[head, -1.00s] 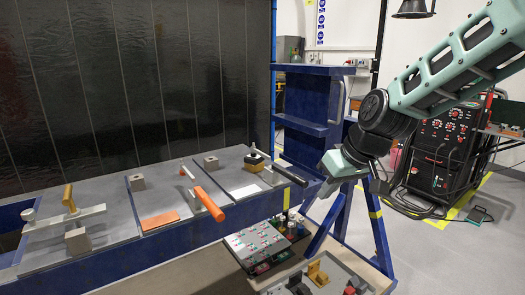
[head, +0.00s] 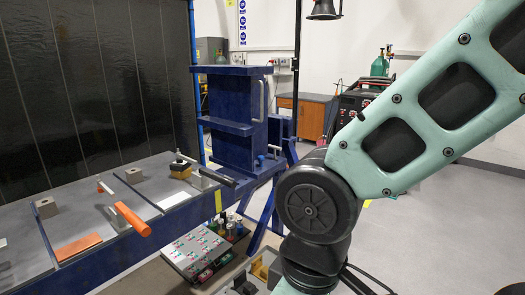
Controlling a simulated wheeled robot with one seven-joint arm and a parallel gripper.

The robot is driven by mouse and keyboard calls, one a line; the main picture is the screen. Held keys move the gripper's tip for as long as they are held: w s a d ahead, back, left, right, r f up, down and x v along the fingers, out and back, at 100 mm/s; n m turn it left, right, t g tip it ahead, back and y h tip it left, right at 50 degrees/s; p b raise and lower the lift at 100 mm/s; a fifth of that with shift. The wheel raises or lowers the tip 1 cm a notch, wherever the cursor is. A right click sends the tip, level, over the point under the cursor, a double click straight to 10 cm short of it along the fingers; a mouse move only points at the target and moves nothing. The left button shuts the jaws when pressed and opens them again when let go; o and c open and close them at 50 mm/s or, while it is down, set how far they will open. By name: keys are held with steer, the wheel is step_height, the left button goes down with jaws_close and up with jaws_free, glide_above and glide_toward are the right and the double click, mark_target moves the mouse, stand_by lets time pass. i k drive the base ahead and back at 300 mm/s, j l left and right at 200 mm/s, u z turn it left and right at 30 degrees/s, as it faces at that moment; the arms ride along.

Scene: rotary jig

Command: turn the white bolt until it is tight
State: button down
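I cannot make out a white bolt for certain in the head view. My arm comes in from the upper right and bends down past the bottom edge. My gripper is outside the picture, so its opening and anything in it are hidden.
Grey blocks (head: 134,175) and an orange plate (head: 78,246) lie on the bench. A button panel (head: 201,250) sits on a lower shelf. A blue frame (head: 236,115) stands at the bench's far end. The floor (head: 440,235) at right is open.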

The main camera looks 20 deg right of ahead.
mark_target(275, 159)
steer(key=i+l+u, duration=0.15)
steer(key=l, duration=0.25)
steer(key=i+l+u, duration=0.1)
steer(key=i+l, duration=0.25)
steer(key=i+l+u, duration=0.15)
steer(key=l, duration=0.35)
steer(key=i+l+u, duration=0.1)
steer(key=i+l, duration=0.15)
steer(key=l, duration=0.2)
steer(key=i+l+u, duration=0.15)
steer(key=l, duration=0.3)
steer(key=i+l+u, duration=0.1)
steer(key=l, duration=0.4)
steer(key=i+l+u, duration=0.15)
steer(key=l, duration=0.35)
steer(key=i+l+u, duration=0.1)
steer(key=l, duration=0.4)
steer(key=i, duration=0.05)
